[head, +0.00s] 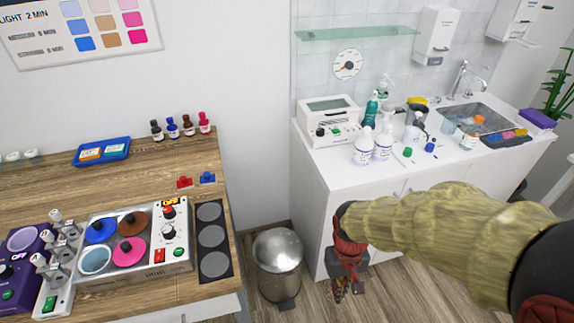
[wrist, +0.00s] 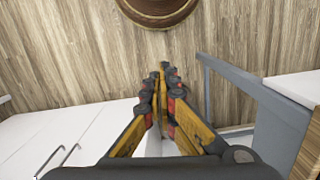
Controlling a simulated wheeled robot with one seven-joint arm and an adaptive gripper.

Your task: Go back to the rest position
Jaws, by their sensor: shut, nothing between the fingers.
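My gripper (head: 343,286) hangs at the end of my sleeved arm in the head view, in front of the white sink cabinet and above the wooden floor. In the wrist view, the two yellow and black fingers of my gripper (wrist: 163,70) come together at their tips. It is shut with nothing between the fingers. It touches nothing that I can make out.
A metal bin (head: 277,262) stands on the floor left of my gripper. The wooden table (head: 190,150) with a colored-pot device (head: 180,268) is at left. The white sink counter (head: 345,172) with bottles is behind my arm. Floor (wrist: 60,50) shows in the wrist view.

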